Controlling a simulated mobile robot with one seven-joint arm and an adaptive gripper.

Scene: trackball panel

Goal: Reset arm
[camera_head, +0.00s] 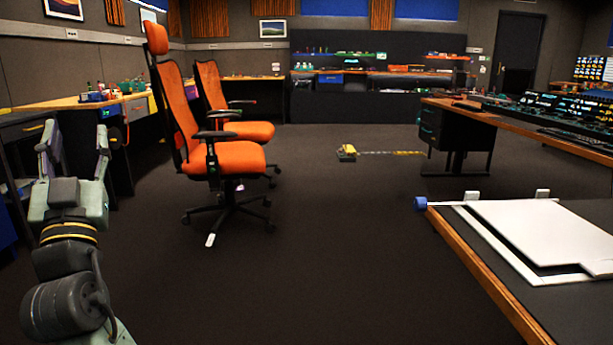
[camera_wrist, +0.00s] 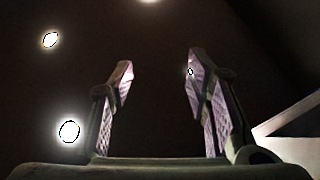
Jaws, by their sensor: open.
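My gripper (camera_head: 76,145) is at the left of the head view, raised and pointing up, with its two fingers apart and nothing between them. No trackball can be made out in either view.
Two orange office chairs (camera_head: 232,158) stand right of my gripper. A desk with a white board (camera_head: 550,232) is at the lower right. A workbench (camera_head: 100,101) lines the left wall. A small yellow-topped object (camera_head: 347,152) lies on the floor.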

